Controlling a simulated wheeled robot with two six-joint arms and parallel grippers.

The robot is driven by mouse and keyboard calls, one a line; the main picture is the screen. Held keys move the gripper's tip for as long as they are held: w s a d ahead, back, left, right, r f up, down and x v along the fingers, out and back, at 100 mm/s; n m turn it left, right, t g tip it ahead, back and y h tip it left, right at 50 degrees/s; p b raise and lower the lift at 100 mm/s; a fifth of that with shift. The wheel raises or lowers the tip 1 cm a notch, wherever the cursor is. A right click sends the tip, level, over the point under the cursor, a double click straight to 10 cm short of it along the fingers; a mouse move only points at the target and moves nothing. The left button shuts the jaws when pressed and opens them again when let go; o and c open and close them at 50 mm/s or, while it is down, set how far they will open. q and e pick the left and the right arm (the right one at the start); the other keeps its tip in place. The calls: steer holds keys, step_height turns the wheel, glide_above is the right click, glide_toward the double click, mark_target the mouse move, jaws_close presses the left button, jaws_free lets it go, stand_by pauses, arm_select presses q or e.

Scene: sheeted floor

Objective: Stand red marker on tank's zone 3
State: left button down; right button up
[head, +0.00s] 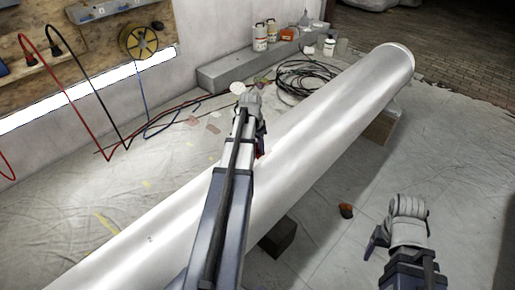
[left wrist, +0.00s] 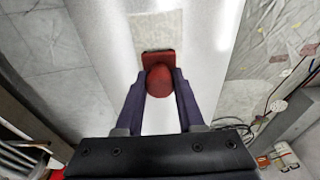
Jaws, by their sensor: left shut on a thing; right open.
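The tank (head: 325,115) is a long pale metal cylinder lying diagonally across the head view. In the left wrist view its surface (left wrist: 205,45) runs beneath my left gripper (left wrist: 160,76). That gripper is shut on the red marker (left wrist: 159,82), which has a rounded top and a squarish red base (left wrist: 153,56). A faint beige patch (left wrist: 160,28) lies on the tank just beyond the base; no zone number is readable. I cannot tell whether the base touches the tank. In the head view my left arm hides most of the marker. My right gripper (head: 376,241) is open and empty, right of the tank.
Dark blocks (head: 278,238) support the tank. A small orange-brown pot (head: 346,210) stands on the sheeted floor right of it. A coiled black cable (head: 305,78), a grey ledge (head: 245,68) and bottles (head: 260,36) are at the back. Floor right of the tank is mostly clear.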

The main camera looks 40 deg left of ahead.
arm_select(q)
steer(key=shift+f, duration=0.2)
steer(key=c, duration=0.5)
jaws_free()
steer(key=shift+r, duration=0.2)
steer(key=r+p, duration=0.4)
steer(key=s+r+p, duration=0.1)
steer(key=r+p, duration=0.7)
steer(key=shift+s+a, duration=0.1)
steer(key=shift+s, duration=0.3)
steer(key=d+m, duration=0.1)
steer(key=d, duration=1.3)
steer(key=s+d, duration=0.3)
steer(key=d, duration=0.6)
steer(key=s+d+m+g+y, duration=0.1)
steer(key=s+d, duration=0.3)
steer(key=d, duration=0.5)
steer(key=s+d+g, duration=0.1)
steer(key=s+d, duration=0.3)
steer(key=d, duration=0.5)
steer(key=shift+d+f+m, duration=0.1)
steer(key=shift+m, duration=0.3)
